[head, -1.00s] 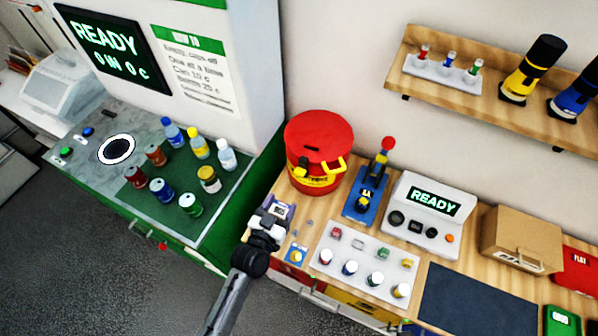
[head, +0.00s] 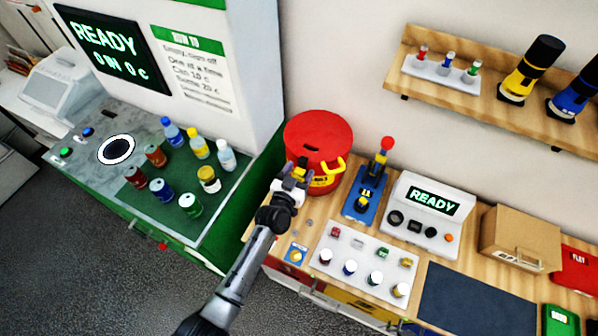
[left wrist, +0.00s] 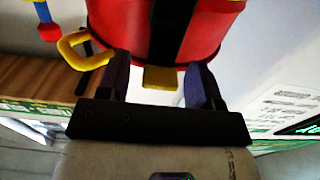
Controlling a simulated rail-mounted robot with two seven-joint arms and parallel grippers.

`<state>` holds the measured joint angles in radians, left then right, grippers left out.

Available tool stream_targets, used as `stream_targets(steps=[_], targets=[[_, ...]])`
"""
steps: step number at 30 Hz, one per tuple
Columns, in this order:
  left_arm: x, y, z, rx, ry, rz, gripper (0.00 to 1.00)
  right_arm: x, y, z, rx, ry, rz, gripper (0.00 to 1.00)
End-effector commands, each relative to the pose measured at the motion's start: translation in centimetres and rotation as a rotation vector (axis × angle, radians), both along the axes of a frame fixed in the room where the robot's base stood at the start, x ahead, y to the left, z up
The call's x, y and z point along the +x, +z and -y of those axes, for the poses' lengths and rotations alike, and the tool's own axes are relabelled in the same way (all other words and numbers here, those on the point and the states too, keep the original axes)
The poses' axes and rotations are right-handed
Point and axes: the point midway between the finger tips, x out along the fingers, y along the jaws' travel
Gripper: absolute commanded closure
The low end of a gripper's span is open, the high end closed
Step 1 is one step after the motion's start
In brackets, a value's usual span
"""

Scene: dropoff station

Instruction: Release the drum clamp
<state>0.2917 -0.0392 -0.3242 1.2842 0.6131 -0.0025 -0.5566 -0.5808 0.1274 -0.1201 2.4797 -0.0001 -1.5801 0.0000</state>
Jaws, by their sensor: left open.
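The red drum (head: 322,130) stands on the wooden bench, with a slot in its lid and a curved yellow handle (head: 340,164) on its right side. In the left wrist view the drum (left wrist: 120,25) fills the top, with its handle (left wrist: 72,50) at the left. A black clamp strap (left wrist: 173,28) runs down the drum and ends in a yellow tab (left wrist: 160,78). My left gripper (head: 295,172) is open at the drum's front. Its two fingers (left wrist: 158,80) stand on either side of the yellow tab; contact cannot be told. My right gripper is not in view.
Right of the drum are a blue lever stand (head: 364,195), a white READY console (head: 428,207) and a white tray (head: 360,262) of small pieces. A counter (head: 75,158) with cans and bottles is at the left. A shelf (head: 480,98) hangs above.

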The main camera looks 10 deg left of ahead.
Motion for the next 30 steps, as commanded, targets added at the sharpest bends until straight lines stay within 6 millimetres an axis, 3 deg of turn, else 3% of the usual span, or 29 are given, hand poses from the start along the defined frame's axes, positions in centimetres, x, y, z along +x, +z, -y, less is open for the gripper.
stream_targets(steps=[6,24,30], targets=[[-0.01,-0.01,0.01,0.000,0.000,0.000,0.41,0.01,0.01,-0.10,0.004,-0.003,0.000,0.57],[-0.03,-0.03,-0.02,0.001,0.000,0.000,0.99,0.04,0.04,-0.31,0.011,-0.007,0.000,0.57],[-0.04,-0.12,-0.03,0.000,0.000,0.002,1.00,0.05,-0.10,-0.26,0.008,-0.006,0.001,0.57]])
